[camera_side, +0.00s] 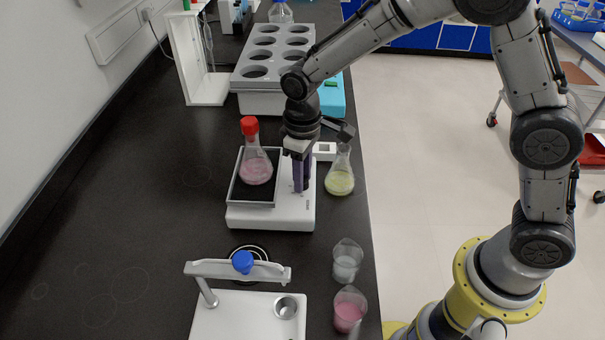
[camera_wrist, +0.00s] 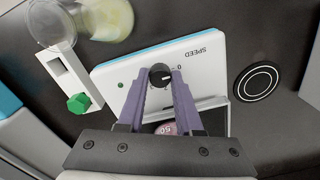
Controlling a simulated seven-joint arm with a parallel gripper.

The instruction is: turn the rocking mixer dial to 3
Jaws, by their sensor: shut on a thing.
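The rocking mixer (camera_side: 270,216) is a white unit on the black bench, with a dark tray holding a red-capped flask of pink liquid (camera_side: 256,168). Its white panel, marked SPEED, fills the middle of the wrist view (camera_wrist: 205,70). The black round dial (camera_wrist: 160,75) has a light pointer mark and a small 0 printed beside it on the right; other scale marks are hidden or too small to read. My gripper (camera_wrist: 159,78) points down with its purple fingers shut on the dial. In the side view my gripper (camera_side: 297,188) stands over the mixer's right side and hides the dial.
A flask of yellow liquid (camera_side: 340,178) stands close right of my gripper. Two beakers, one whitish (camera_side: 347,262) and one pink (camera_side: 349,310), stand near the bench's right edge. A white stand (camera_side: 240,315) is in front and a grey rack (camera_side: 270,65) behind. The bench left of the mixer is clear.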

